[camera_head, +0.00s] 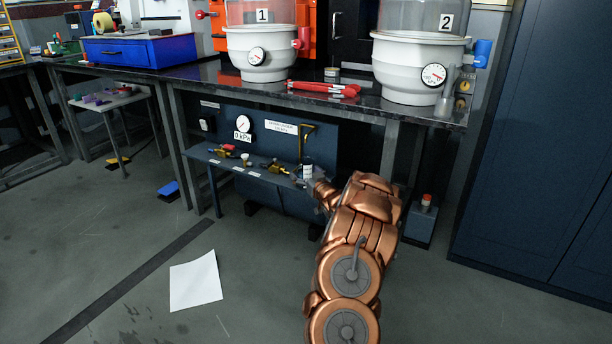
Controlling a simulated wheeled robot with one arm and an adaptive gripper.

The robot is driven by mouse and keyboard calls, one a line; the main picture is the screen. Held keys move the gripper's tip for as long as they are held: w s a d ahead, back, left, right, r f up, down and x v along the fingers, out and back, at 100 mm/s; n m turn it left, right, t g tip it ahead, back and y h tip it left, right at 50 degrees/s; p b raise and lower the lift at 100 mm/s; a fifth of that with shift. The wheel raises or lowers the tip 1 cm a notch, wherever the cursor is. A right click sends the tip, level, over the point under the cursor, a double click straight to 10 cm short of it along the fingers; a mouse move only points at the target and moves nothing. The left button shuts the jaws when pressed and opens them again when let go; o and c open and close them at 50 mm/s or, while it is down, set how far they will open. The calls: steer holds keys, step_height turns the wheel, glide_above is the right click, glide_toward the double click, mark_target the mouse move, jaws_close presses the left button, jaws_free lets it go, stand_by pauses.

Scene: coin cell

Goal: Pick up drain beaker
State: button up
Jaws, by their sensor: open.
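A small pale, whitish container, which looks like the drain beaker (308,172), stands at the right end of a low blue-grey shelf (228,164) under the bench. It is below a black bent spout with a yellowish edge (306,136). My copper arm reaches forward from the lower right. My gripper (312,184) is at the shelf's right end, close beside and just below the beaker. The gripper is small and partly hidden by my wrist. It is open, and I cannot tell whether the fingers touch the beaker.
A blue panel with a gauge (243,124) backs the shelf; small brass fittings (275,168) sit left of the beaker. The dark bench (200,74) overhangs the shelf, carrying two white vessels (262,52) (408,67).

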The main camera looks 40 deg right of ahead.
steer(key=shift+c, duration=0.4)
steer(key=c, duration=1.3)
steer(key=shift+r, duration=0.2)
